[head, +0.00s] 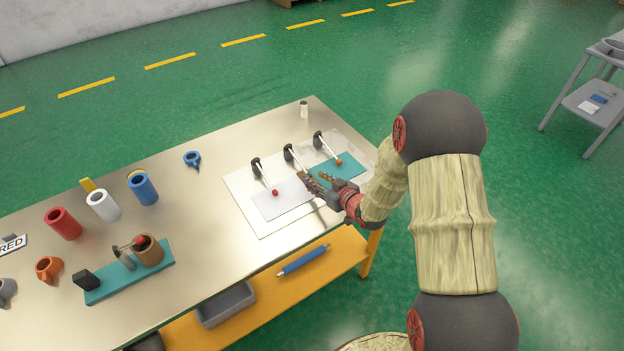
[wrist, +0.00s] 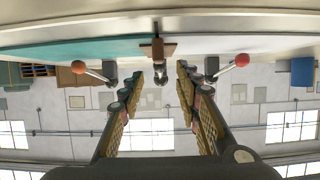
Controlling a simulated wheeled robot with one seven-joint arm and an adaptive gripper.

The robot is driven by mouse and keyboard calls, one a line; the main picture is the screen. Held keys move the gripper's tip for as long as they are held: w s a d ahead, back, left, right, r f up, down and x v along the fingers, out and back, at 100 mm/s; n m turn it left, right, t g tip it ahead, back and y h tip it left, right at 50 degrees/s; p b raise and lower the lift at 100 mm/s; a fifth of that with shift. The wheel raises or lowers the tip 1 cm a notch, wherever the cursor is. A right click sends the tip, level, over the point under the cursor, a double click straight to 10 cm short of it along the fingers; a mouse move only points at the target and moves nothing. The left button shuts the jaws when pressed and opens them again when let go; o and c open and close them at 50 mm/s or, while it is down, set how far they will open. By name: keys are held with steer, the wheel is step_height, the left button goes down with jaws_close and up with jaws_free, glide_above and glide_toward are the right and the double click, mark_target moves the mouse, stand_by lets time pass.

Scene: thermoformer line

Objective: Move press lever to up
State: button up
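Three levers with black mounts stand in a row on a white panel (head: 243,208) at the table's right end. The left lever (head: 264,178) has a red knob and the right lever (head: 328,149) an orange knob; both rods slope down toward the panel's near side. The middle lever (head: 295,158) has its end partly hidden by my gripper. No readable label shows which is the press lever. My gripper (head: 314,180) is open at the middle lever. In the wrist view, the middle lever (wrist: 158,49) with a brown end shows between and beyond the spread fingers (wrist: 159,85).
The red-knob lever (wrist: 241,60) and orange-knob lever (wrist: 79,67) flank my fingers closely. Grey and teal (head: 347,170) patches mark the panel. Coloured cylinders, cups and a teal board (head: 105,290) occupy the table's left. The table's middle is mostly clear.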

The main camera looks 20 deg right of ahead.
mark_target(310, 175)
steer(key=shift+b+x, duration=0.3)
steer(key=shift+x, duration=1.45)
steer(key=shift+c, duration=0.6)
steer(key=c, duration=0.7)
jaws_close()
